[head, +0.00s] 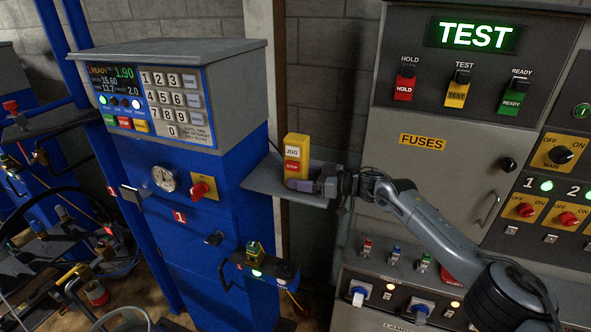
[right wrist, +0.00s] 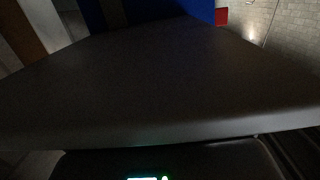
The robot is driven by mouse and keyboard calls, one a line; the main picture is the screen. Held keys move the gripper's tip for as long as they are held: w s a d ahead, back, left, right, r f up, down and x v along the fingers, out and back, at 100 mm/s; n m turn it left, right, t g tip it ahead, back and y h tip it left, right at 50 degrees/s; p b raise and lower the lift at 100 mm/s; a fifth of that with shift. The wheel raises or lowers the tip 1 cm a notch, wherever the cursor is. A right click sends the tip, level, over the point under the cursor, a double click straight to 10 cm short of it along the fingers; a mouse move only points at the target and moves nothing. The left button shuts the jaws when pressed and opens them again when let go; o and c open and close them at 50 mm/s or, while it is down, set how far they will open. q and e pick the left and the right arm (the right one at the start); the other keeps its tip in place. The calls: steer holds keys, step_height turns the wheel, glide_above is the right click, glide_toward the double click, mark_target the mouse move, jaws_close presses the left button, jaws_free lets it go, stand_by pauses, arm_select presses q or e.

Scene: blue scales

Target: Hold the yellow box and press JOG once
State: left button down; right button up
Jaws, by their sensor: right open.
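The yellow box (head: 303,143) stands upright on a small grey shelf (head: 258,178) beside the blue machine. Its front has a white JOG button (head: 292,152) above a red STOP button (head: 292,167). My right gripper (head: 304,186) reaches in from the right and is open at the shelf, low by the box's base. I cannot tell whether a finger touches the box. In the right wrist view, a dark grey flat surface (right wrist: 160,80) fills most of the picture, and the box is not seen there. My left gripper is not in view.
The blue machine (head: 190,230) with a keypad and display stands left of the shelf. A grey control cabinet (head: 430,170) with a lit TEST sign stands to the right, behind my right arm. A small panel with a green light (head: 257,272) juts out below the shelf.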

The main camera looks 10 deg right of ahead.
steer(key=shift+w+a, duration=0.1)
steer(key=shift+a, duration=0.15)
steer(key=c, duration=0.5)
steer(key=shift+f, duration=0.1)
steer(key=shift+c, duration=0.2)
stand_by(1.6)
